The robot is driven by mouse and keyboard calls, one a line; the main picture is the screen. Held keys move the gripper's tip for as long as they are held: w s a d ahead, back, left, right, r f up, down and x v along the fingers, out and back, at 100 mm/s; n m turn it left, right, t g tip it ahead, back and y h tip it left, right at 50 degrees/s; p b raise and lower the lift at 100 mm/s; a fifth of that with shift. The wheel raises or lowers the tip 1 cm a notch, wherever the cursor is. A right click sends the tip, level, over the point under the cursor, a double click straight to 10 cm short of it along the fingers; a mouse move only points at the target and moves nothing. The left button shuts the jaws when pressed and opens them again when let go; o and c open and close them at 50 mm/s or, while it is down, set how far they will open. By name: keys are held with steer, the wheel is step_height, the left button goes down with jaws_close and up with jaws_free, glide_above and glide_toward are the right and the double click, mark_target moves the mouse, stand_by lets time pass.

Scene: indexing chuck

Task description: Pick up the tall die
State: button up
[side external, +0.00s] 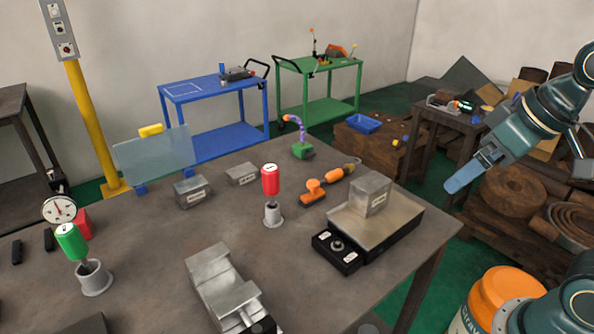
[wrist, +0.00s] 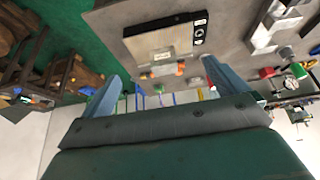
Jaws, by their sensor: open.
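A grey metal block (side external: 370,193) with a small label stands on the flat metal plate of a black-based device (side external: 376,232) at the right of the table. It is the tallest of the grey blocks. Two lower labelled blocks, one at the left (side external: 192,191) and one at the back (side external: 242,174), sit on the table. I cannot read their labels. My gripper (side external: 457,185) is in the air to the right of the plate, beyond the table edge, apart from the block. In the wrist view its two blue fingers (wrist: 160,69) are spread with nothing between them.
An orange-handled tool (side external: 313,192) lies just left of the plate. A grey vise (side external: 222,282) is at the front. An orange-lidded jar (side external: 505,290) stands near my arm.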

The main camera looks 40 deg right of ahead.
steer(key=w, duration=0.8)
glide_toward(372, 181)
steer(key=shift+r+g, duration=0.3)
steer(key=shift+r, duration=0.7)
steer(key=shift+x, duration=4.3)
steer(key=shift+f, duration=0.1)
steer(key=shift+x, duration=2.55)
steer(key=shift+s, duration=0.15)
steer(key=shift+c, duration=0.5)
